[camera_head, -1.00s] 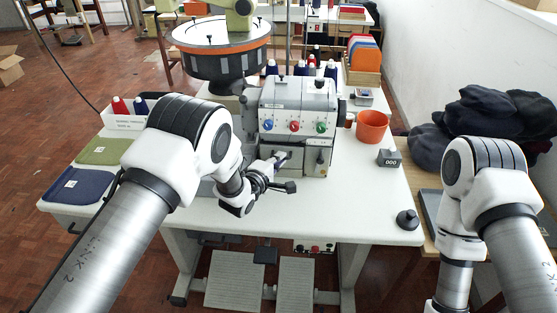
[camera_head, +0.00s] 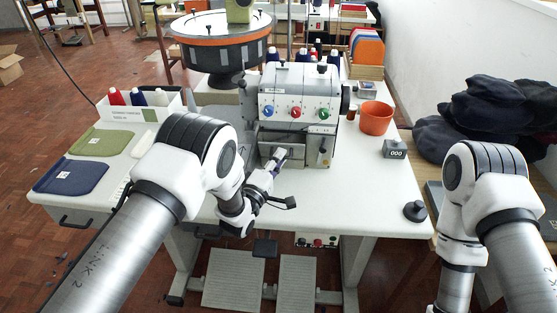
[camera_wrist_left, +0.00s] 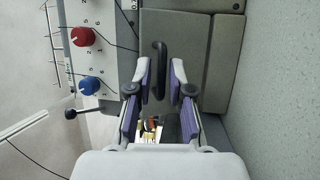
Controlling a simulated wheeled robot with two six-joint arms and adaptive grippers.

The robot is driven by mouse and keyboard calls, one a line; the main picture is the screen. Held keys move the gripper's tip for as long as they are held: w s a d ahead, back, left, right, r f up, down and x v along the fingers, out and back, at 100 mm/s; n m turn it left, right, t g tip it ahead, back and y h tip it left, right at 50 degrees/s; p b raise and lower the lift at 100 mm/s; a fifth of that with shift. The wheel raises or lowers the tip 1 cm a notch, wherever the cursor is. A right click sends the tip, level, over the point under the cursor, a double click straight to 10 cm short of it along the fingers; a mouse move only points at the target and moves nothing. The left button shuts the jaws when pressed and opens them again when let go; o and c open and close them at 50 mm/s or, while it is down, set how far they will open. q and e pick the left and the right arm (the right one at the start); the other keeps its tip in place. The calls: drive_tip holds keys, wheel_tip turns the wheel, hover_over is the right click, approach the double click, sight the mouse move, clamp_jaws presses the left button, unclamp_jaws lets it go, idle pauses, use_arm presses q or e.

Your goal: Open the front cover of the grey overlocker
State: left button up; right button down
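The grey overlocker (camera_head: 297,100) stands on the white table, its dials facing me. Its front cover (camera_head: 312,150) is the lower grey panel; the left wrist view shows the cover (camera_wrist_left: 185,60) with a dark bar handle (camera_wrist_left: 159,70). My left gripper (camera_head: 279,156) is at the left part of the cover. In the wrist view its two fingers (camera_wrist_left: 159,75) are apart, one on each side of the handle; contact is not clear. Between the finger bases a gap shows small brass-coloured and red parts. My right gripper is out of view; only its arm shows at the right.
An orange pot (camera_head: 376,119) and a small grey block marked 000 (camera_head: 395,149) stand right of the machine. A black knob-shaped object (camera_head: 415,211) is near the front right corner. Green (camera_head: 100,142) and blue fabric pieces (camera_head: 71,176) lie left. The table front is mostly clear.

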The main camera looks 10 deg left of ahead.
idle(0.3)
use_arm(q)
drive_tip(key=v, duration=1.2)
drive_tip(key=shift+f, duration=0.1)
